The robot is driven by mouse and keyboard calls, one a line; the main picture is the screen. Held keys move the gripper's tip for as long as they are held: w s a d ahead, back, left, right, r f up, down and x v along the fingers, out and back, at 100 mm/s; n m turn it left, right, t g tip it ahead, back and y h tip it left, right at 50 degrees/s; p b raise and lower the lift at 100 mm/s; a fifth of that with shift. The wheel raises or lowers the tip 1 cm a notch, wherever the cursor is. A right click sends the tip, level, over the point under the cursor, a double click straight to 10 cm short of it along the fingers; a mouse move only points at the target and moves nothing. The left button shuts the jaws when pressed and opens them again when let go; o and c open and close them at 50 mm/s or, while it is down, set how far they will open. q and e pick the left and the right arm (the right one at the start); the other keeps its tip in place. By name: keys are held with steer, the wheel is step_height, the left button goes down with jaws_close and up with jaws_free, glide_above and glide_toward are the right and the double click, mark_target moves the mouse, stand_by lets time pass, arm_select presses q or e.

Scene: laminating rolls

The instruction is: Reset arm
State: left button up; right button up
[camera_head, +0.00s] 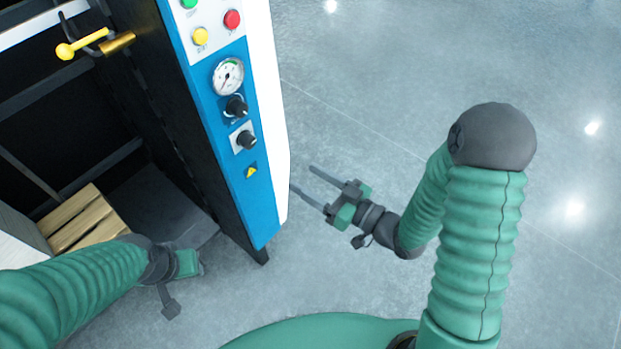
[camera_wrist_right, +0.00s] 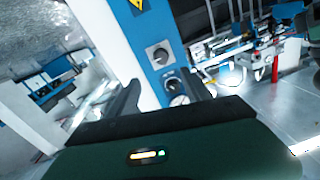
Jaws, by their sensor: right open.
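My right gripper (camera_head: 302,177) is open and empty, with its two fingers spread and pointing left towards the side of the blue and white control panel (camera_head: 256,194). It is apart from the panel, over the floor. In the right wrist view its dark fingers (camera_wrist_right: 160,88) stand either side of the panel's knobs (camera_wrist_right: 160,54), with nothing between them. My left gripper (camera_head: 187,263) is at the lower left, in front of the machine's dark opening. Its fingers cannot be made out.
The panel carries buttons, a gauge (camera_head: 228,76) and knobs. A yellow-handled latch (camera_head: 82,47) sits at the upper left. Wooden slats (camera_head: 82,222) lie inside the dark frame. The grey floor (camera_head: 380,60) is clear to the right. A red cylinder (camera_wrist_right: 275,70) shows in the wrist view.

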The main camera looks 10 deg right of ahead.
steer(key=shift+w, duration=0.1)
steer(key=s+d+f+m+g+h, duration=0.2)
steer(key=d+f+m+g+h, duration=0.2)
steer(key=d+f+g+h, duration=0.5)
steer(key=s+r+m+g+h, duration=0.2)
steer(key=s+h, duration=0.1)
steer(key=s, duration=0.6)
step_height(320, 180, up, 13)
steer(key=p, duration=1.3)
steer(key=shift+s+f, duration=0.2)
steer(key=shift+s, duration=0.25)
steer(key=shift+a, duration=0.1)
